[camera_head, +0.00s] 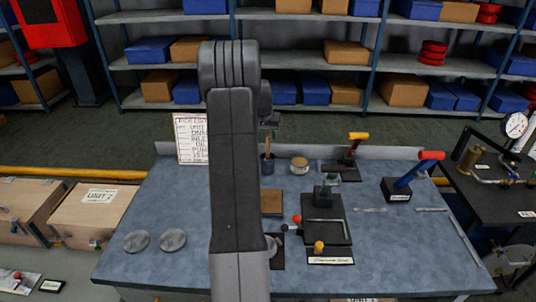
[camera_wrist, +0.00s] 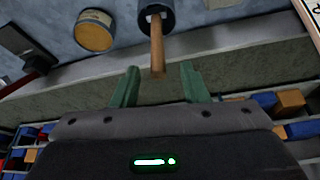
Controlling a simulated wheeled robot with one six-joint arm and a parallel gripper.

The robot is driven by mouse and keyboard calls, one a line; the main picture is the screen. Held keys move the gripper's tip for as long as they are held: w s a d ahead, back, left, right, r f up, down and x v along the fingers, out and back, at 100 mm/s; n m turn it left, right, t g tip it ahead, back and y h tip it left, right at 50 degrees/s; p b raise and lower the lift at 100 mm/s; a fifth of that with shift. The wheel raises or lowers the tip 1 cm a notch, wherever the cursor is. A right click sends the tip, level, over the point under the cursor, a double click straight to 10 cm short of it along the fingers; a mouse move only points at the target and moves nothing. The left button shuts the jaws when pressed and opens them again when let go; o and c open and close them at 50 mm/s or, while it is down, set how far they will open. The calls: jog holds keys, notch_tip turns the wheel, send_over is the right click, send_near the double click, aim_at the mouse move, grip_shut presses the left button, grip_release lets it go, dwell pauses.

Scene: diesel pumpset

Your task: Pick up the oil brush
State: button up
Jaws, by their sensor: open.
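The oil brush shows as a light wooden handle (camera_wrist: 157,48) in the wrist view, standing in a dark round pot (camera_wrist: 146,17). In the head view the handle (camera_head: 267,144) rises from the pot (camera_head: 267,166) at the back of the bench; its bristle end is hidden inside. My gripper (camera_wrist: 160,70) is open, with two green fingers apart. The handle's free end appears between the fingertips in the wrist view, and I cannot tell whether either finger touches it. In the head view my gripper (camera_head: 270,119) is partly hidden behind my arm.
A round tin (camera_head: 299,166) stands just right of the pot. A low raised edge (camera_wrist: 240,40) runs along the bench's back. A written sign (camera_head: 190,138) stands left of my arm. Red- and yellow-handled tools (camera_head: 402,186) stand to the right. The bench's left part is mostly clear.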

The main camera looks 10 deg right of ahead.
aim_at(268, 142)
jog(key=shift+p+x, duration=1)
jog(key=shift+x, duration=1.8)
jog(key=shift+s, duration=0.15)
jog(key=shift+c, duration=0.2)
grip_shut()
